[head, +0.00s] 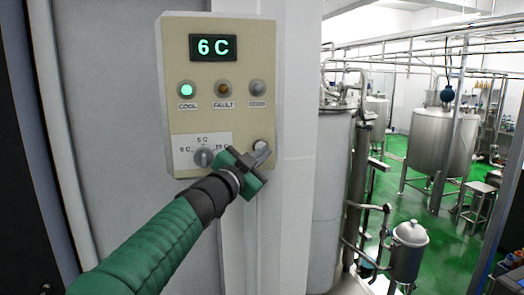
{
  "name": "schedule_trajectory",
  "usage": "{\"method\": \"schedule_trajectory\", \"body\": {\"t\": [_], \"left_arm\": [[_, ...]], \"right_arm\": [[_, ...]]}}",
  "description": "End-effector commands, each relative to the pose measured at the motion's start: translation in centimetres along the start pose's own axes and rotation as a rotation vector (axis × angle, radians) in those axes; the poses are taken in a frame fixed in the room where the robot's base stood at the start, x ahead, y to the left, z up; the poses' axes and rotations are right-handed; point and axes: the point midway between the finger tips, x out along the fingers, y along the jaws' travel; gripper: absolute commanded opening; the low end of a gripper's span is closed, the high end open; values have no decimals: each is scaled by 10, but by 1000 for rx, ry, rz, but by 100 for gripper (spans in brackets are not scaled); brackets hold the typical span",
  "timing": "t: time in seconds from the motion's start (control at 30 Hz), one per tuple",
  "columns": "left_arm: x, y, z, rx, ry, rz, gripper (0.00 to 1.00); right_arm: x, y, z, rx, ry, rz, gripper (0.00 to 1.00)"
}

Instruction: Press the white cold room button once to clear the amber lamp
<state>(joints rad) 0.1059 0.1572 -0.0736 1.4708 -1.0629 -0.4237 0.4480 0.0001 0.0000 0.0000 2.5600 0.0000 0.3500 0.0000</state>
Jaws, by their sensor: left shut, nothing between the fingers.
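A beige control panel (178,60) is mounted on the pale wall. Its display (213,47) reads "6 C". The green COOL lamp (187,90) is lit. The amber FAULT lamp (222,88) looks dark amber, not glowing. A third, greyish lamp (257,87) is unlit. A grey selector knob (204,157) sits on a white plate at lower left. The white button (260,145) is at the panel's lower right. My left gripper (263,156) is shut and empty, its tips at the button's lower edge; I cannot tell whether they touch it. My right gripper is out of view.
A tall steel tank (330,190) with pipes stands right of the wall's edge. Further back are another steel tank (443,140), a small lidded vessel (409,250) and a green floor (448,236). The wall around the panel is clear.

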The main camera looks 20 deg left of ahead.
Motion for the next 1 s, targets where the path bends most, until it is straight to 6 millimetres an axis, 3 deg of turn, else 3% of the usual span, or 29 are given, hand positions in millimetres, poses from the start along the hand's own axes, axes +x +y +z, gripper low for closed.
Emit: {"method": "schedule_trajectory", "body": {"t": [0.2, 0.7, 1.0], "left_arm": [[-2, 2, -2, 0, 2, 0, 0], [-34, 25, -25, 0, 2, -1, 0], [-34, 25, -26, 0, 1, 0, 0]], "right_arm": [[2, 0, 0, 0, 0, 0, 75], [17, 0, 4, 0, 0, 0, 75], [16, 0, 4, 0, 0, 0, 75]]}}
